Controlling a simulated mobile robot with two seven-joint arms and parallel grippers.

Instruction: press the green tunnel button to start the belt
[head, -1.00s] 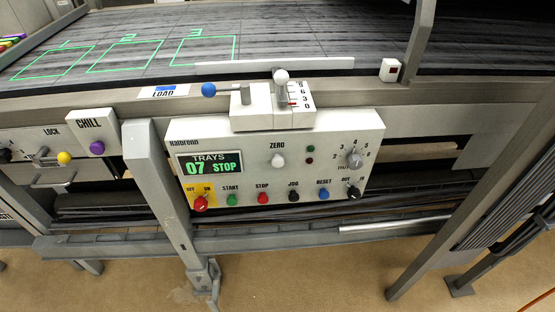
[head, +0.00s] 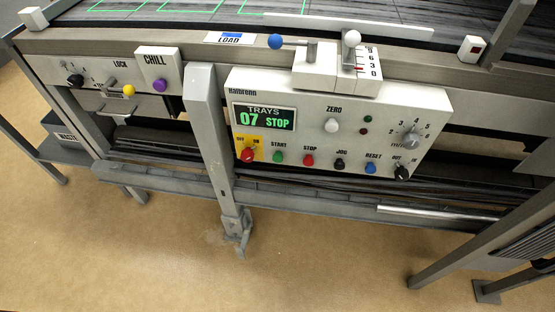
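The green START button (head: 278,158) is on the lower row of the white Halbrenn control panel (head: 440,105), between the red knob (head: 247,155) on its yellow OFF/ON plate and the red STOP button (head: 308,160). The panel's display (head: 263,117) reads TRAYS 07 STOP. The dark belt (head: 400,25) shows at the top with green outlines on it. Neither of my grippers is in the head view.
A black JOG button (head: 340,164) and blue RESET button (head: 371,168) sit right of STOP. A grey post (head: 207,130) stands just left of the panel. A blue-knobbed lever (head: 275,41) and a white-knobbed lever (head: 351,38) are above. Floor (head: 150,250) in front is clear.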

